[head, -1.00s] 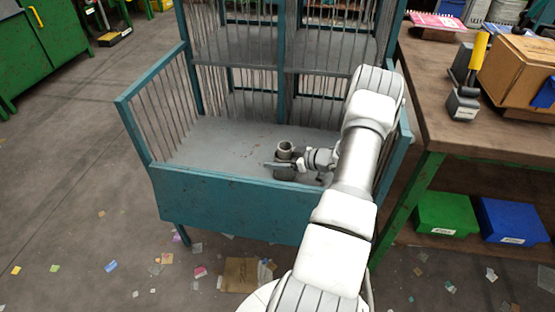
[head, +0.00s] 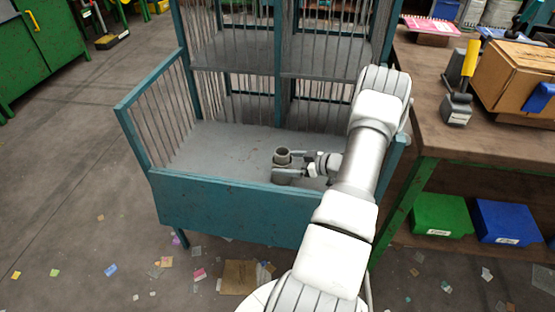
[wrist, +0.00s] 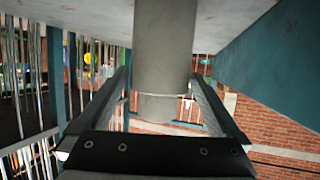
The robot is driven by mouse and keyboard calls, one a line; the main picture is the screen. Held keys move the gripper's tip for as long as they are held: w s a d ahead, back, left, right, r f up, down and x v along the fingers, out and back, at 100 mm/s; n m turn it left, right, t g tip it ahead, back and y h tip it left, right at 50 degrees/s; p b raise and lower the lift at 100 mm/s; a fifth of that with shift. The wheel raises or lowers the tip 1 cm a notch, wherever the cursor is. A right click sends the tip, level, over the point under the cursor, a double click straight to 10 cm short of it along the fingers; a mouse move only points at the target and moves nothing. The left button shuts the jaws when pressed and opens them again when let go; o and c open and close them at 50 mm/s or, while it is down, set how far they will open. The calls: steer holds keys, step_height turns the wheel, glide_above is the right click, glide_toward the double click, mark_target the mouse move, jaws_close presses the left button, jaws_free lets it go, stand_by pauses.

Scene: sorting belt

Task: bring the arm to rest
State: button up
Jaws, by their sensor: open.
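A grey, hollow cylinder (head: 282,158) stands upright on the blue cart's grey lower shelf, near its front wall. My gripper (head: 288,164) is low over the shelf, reaching in from the right, with its fingers level with the cylinder. In the wrist view the cylinder (wrist: 165,60) appears upside down between the two fingertips of my gripper (wrist: 160,80), one on each side. The jaws are open; I cannot tell how far the cylinder sits between them. The cylinder's lower part is partly hidden by a finger in the head view.
The blue cart (head: 235,208) has a front wall and barred sides close around my arm. A wooden workbench (head: 440,125) with a cardboard box (head: 515,78) stands at right. Green (head: 441,213) and blue (head: 508,220) bins sit below. The shelf's left part (head: 205,150) is clear.

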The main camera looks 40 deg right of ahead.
steer(key=shift+v, duration=1.3)
